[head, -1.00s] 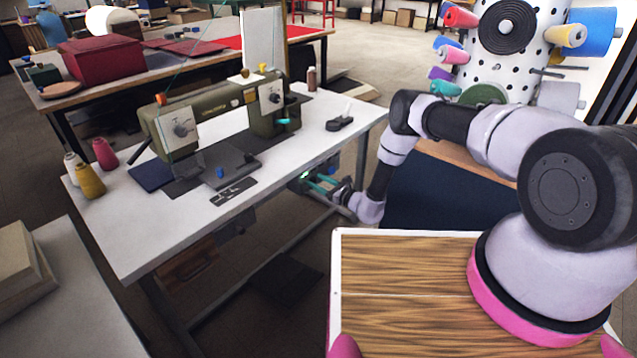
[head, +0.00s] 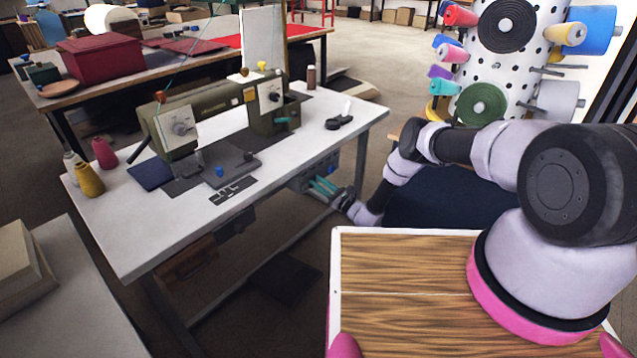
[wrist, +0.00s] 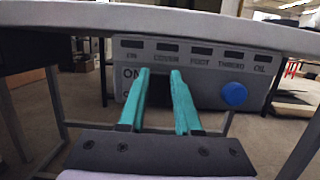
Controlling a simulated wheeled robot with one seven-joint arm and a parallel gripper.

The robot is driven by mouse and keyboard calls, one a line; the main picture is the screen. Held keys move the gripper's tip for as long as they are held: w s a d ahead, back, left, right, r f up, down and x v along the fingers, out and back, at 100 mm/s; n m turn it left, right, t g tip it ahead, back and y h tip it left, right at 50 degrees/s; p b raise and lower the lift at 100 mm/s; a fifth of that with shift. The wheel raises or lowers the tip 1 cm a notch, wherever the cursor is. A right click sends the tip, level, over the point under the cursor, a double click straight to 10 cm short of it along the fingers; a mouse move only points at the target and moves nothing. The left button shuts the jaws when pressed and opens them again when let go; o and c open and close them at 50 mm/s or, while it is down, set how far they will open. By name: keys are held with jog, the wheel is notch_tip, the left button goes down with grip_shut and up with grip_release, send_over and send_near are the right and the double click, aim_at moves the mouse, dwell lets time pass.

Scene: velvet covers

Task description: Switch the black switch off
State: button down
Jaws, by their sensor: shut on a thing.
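The grey control panel (wrist: 213,72) hangs under the front edge of the white sewing table (head: 120,235). In the wrist view it has a row of labelled slots, a blue knob at its right and the word ON left of my fingers. A second label below ON is mostly hidden. My gripper (wrist: 160,76) has teal fingers reaching to the panel, shut on the black switch (wrist: 160,90), which shows as a dark patch between them. The fingers hide its edges, so I cannot tell its setting. In the head view my gripper (head: 322,187) is small, below the table edge.
An olive sewing machine (head: 215,105) stands on the table, with several thread cones at its left. The tabletop edge (wrist: 110,18) runs just above my fingers. Table legs and a lower bar stand nearby. A spotted thread rack (head: 475,70) stands behind my arm.

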jog(key=c, duration=0.6)
grip_release()
jog(key=v, duration=1.1)
jog(key=shift+a, duration=0.1)
